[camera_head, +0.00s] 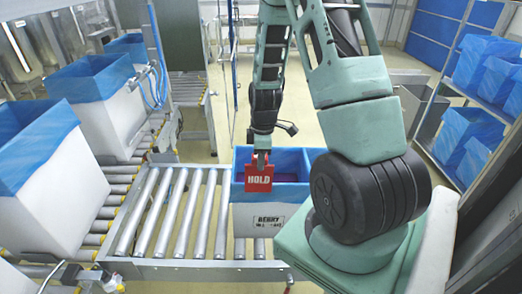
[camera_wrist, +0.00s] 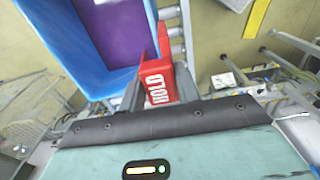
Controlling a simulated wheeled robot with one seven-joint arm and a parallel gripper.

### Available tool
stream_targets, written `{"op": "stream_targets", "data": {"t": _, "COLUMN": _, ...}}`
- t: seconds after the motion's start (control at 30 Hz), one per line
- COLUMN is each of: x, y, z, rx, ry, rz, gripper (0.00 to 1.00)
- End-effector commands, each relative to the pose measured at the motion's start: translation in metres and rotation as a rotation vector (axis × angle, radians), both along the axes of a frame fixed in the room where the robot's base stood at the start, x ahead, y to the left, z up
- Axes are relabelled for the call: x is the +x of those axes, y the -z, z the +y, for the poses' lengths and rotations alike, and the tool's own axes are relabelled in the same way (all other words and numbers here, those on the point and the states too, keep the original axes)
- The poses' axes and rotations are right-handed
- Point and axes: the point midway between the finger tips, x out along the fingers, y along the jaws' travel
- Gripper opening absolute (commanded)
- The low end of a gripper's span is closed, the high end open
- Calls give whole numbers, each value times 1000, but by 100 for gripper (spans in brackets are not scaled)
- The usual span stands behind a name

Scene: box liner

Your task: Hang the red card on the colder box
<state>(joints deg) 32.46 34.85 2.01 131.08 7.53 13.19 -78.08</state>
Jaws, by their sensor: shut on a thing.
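The red card (camera_head: 258,182), printed HOLD in white, hangs below my gripper (camera_head: 261,154) in the head view. My gripper is shut on it. The card is at the left part of a white box (camera_head: 245,217) with a blue liner and a label reading BERRY. In the wrist view the red card (camera_wrist: 158,82) stands between my gripper's fingers (camera_wrist: 159,96), beside the blue-lined box rim (camera_wrist: 133,84). The box's inside is purple. I cannot tell whether the card touches or hooks over the rim. No view shows a temperature.
The BERRY box is at the right end of a roller conveyor (camera_head: 180,215). Several white boxes with blue liners (camera_head: 35,180) stand on the conveyor at left. Shelves at right hold blue-lined bins (camera_head: 468,135). The rollers left of the BERRY box are bare.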

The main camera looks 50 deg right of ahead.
Motion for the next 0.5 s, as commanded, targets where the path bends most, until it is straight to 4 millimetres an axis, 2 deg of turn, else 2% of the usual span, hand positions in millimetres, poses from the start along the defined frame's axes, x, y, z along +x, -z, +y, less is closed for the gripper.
{"op": "stream_targets", "data": {"t": 0.27, "x": -1, "y": 8, "z": -2, "rx": 0, "ry": -10, "rz": -1, "gripper": 18}}
{"op": "stream_targets", "data": {"t": 0.5, "x": -1, "y": 28, "z": -2, "rx": 0, "ry": -10, "rz": -1, "gripper": 18}}
